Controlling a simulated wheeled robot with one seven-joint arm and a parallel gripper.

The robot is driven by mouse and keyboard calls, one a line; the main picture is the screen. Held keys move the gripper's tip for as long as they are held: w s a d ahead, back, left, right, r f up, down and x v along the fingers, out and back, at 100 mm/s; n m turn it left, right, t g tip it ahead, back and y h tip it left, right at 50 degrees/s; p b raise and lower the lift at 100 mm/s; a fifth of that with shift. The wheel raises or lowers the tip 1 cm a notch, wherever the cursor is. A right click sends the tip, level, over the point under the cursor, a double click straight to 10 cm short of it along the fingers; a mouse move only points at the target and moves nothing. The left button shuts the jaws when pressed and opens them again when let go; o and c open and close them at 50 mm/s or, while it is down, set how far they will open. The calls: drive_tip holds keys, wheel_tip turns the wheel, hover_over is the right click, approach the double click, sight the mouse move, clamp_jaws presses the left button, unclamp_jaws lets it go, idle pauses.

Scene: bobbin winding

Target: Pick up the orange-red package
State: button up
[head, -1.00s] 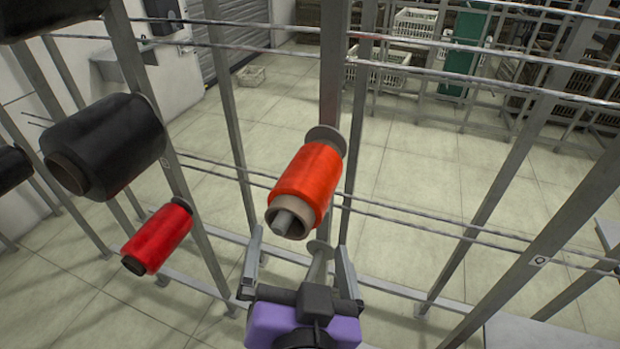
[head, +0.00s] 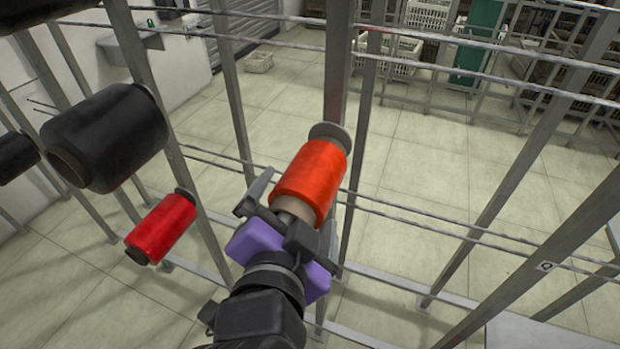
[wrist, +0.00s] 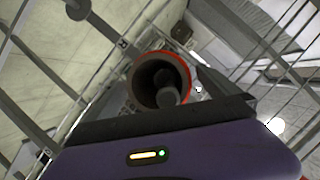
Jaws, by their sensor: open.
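The orange-red package (head: 311,174) is a wound bobbin on a peg of the metal rack, in the middle of the head view. Its grey-brown tube end points towards me, and a round grey disc sits behind it. My gripper (head: 297,205) is open, its fingers spread to either side of the package's near end. I cannot tell whether they touch it. In the wrist view the package (wrist: 178,60) shows end-on as an orange-red ring around the hollow tube, with the peg inside.
A smaller red bobbin (head: 161,229) hangs on the left, below a large black bobbin (head: 105,137). Rack posts (head: 338,70) and thin horizontal rails surround the package. An empty disc peg (wrist: 77,9) shows in the wrist view. Open floor lies behind the rack.

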drive_tip(key=shift+x, duration=0.8)
drive_tip(key=shift+c, duration=0.4)
drive_tip(key=c, duration=1.5)
drive_tip(key=shift+r, duration=0.2)
